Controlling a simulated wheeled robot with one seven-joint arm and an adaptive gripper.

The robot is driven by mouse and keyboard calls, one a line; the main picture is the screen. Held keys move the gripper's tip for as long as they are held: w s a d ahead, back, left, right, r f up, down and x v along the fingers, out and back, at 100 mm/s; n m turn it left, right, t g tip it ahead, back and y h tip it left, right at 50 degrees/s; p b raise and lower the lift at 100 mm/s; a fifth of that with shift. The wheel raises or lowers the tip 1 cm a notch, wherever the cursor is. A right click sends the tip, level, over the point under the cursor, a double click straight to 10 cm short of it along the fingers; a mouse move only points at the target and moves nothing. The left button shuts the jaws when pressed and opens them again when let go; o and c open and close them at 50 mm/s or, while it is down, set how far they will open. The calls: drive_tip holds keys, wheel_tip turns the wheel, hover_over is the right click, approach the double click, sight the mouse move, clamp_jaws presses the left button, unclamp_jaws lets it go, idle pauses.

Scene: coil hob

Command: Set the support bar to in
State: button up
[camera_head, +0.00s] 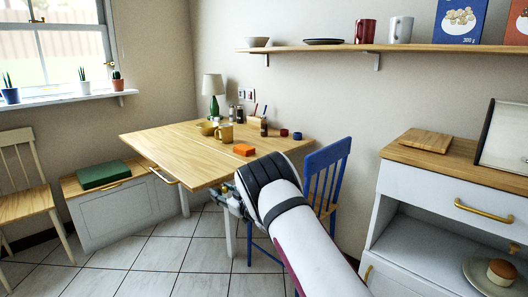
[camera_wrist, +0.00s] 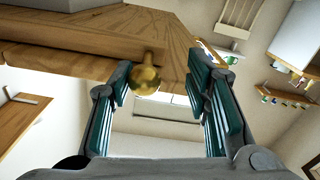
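In the wrist view a brass knob (camera_wrist: 146,79) sits at the wooden edge of the table, on what looks like the support bar (camera_wrist: 90,42). Which board is the bar is hard to tell, and how far it sticks out cannot be judged. My gripper (camera_wrist: 160,82) is open, with the knob between its fingers, closer to the left one. Whether a finger touches the knob is unclear.
A brass handle (camera_head: 161,175) shows at the table's left edge. A blue chair (camera_head: 325,178) stands right of the table, close to my arm. A white cabinet (camera_head: 440,187) stands at right. The tiled floor in front is clear.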

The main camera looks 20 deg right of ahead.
drive_tip(key=p+v, duration=0.3)
drive_tip(key=v, duration=1.1)
drive_tip(key=d+r+m+h+p, duration=0.1)
drive_tip(key=d+r+h+p, duration=0.1)
drive_tip(key=r, duration=0.7)
drive_tip(key=s+d+r+m+h+p, duration=0.1)
drive_tip(key=d+r+m+h+p, duration=0.1)
drive_tip(key=r, duration=0.7)
drive_tip(key=shift+s+d+r+m+g+h+p, duration=0.15)
drive_tip(key=shift+s+d+m+g+h+p, duration=0.15)
drive_tip(key=shift+d+h+p, duration=0.6)
drive_tip(key=shift+a+h, duration=0.2)
drive_tip(key=shift+h, duration=0.1)
